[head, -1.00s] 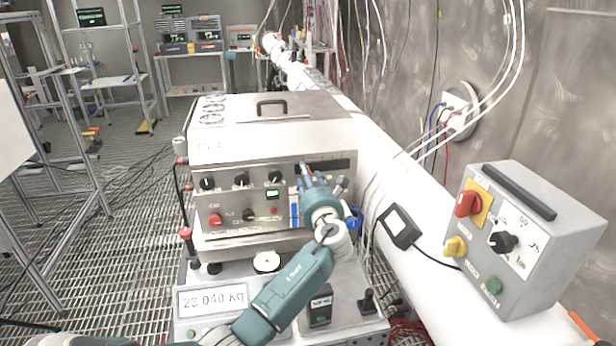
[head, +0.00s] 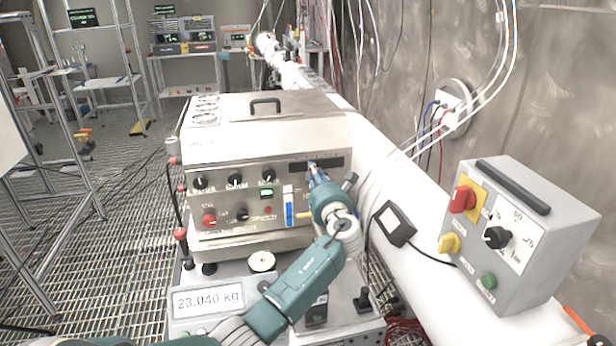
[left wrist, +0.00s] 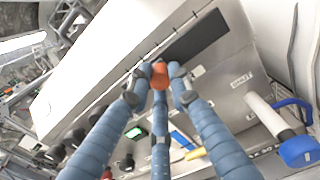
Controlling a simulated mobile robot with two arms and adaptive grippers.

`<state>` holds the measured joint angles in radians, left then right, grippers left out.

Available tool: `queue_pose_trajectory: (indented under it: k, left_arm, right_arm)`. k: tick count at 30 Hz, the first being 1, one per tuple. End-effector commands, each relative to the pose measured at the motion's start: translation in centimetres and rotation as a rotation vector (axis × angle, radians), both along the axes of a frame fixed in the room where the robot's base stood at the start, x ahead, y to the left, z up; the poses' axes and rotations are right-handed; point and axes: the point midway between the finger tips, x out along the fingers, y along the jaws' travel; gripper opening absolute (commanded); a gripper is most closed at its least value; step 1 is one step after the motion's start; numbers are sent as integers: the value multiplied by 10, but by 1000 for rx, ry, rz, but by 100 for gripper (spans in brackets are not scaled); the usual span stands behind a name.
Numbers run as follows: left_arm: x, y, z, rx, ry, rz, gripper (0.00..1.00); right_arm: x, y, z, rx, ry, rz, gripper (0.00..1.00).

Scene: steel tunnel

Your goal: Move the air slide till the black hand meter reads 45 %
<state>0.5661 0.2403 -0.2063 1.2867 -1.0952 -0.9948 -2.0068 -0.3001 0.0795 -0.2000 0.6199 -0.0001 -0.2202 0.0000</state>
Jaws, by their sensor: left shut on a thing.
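The steel cabinet's front panel (head: 225,212) has a dark slot (head: 332,164) at its upper right; the slot also shows in the left wrist view (left wrist: 195,42). An orange-red knob (left wrist: 160,75), which looks like the air slide's, sits at the slot's left part. My left gripper (head: 314,170) is shut on this knob, its blue fingers around it in the left wrist view (left wrist: 158,80). The fingers mostly hide the knob in the head view. The black hand meter (head: 394,223) lies on the white pipe right of the cabinet; its reading is too small to tell. My right gripper is not in view.
A grey control box (head: 520,235) stands at right on the white pipe (head: 420,270). A weight display (head: 207,300) reads 23.040 kg.

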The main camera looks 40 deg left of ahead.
Motion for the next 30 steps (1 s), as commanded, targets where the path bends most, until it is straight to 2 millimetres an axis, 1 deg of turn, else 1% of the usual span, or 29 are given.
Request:
queue_pose_trajectory:
  k: [1, 4, 5, 7, 8, 16, 20, 23, 30]
  left_arm:
    - [0, -1, -3, -1, 6, -1, 0]
    - [-1, -1, -4, -1, 7, -1, 0]
    - [-1, -1, -4, -1, 7, -1, 21]
    - [-1, -1, -4, -1, 8, -1, 35]
    - [-1, -1, -4, -1, 7, -1, 39]
    - [-1, 0, -2, 0, 4, -1, 39]
    - [-6, -6, -3, 0, 4, -1, 39]
    - [-16, -18, -3, -1, 4, -2, 39]
    - [-50, -57, -4, -2, 6, -3, 39]
  right_arm:
    - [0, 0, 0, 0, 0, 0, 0]
    - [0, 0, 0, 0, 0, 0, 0]
    - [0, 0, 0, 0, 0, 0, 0]
    - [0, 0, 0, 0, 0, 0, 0]
    - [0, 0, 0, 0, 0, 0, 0]
    - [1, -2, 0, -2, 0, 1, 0]
    - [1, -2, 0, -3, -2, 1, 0]
    - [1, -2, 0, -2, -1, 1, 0]
    - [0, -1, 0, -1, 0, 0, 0]
